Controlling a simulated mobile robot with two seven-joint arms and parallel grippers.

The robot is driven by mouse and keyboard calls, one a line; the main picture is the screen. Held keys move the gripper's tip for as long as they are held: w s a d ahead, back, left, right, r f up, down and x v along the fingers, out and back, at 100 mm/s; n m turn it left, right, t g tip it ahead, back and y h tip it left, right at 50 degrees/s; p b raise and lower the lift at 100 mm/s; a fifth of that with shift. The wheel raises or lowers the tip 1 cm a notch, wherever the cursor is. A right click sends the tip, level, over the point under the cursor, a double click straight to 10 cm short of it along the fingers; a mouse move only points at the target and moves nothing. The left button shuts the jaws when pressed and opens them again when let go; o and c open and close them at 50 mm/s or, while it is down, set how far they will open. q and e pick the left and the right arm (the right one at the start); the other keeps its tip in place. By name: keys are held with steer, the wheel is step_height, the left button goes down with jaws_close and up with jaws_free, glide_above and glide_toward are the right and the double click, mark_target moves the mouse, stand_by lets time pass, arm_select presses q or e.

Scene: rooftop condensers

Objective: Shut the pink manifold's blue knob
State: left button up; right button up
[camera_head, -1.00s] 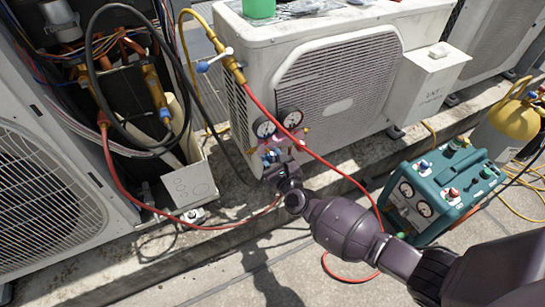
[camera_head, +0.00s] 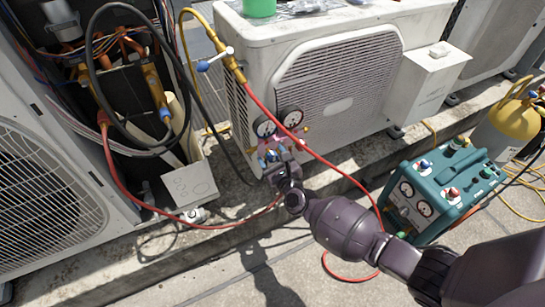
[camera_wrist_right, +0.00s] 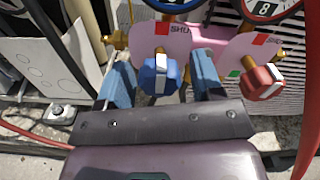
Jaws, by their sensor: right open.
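The pink manifold (camera_head: 284,142) hangs in front of the white condenser, below two gauges. In the right wrist view its pink body (camera_wrist_right: 203,34) carries a blue knob (camera_wrist_right: 160,76) with a white stripe standing nearly upright in the picture. A red knob (camera_wrist_right: 262,81) sits to its right. My right gripper (camera_wrist_right: 162,66) is open, its blue-padded fingers on either side of the blue knob, with a visible gap at each side. In the head view the right gripper (camera_head: 277,160) is at the manifold and partly covers it. My left gripper is not in view.
A red hose (camera_head: 325,158) crosses in front of the condenser (camera_head: 250,100) close to my right wrist. A teal recovery machine (camera_head: 435,190) stands to the right on the ground.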

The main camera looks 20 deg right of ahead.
steer(key=shift+s, duration=0.1)
steer(key=shift+s, duration=0.3)
arm_select(q)
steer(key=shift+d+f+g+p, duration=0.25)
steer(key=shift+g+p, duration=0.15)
steer(key=shift+p, duration=0.6)
arm_select(e)
steer(key=s, duration=1)
steer(key=shift+d, duration=0.2)
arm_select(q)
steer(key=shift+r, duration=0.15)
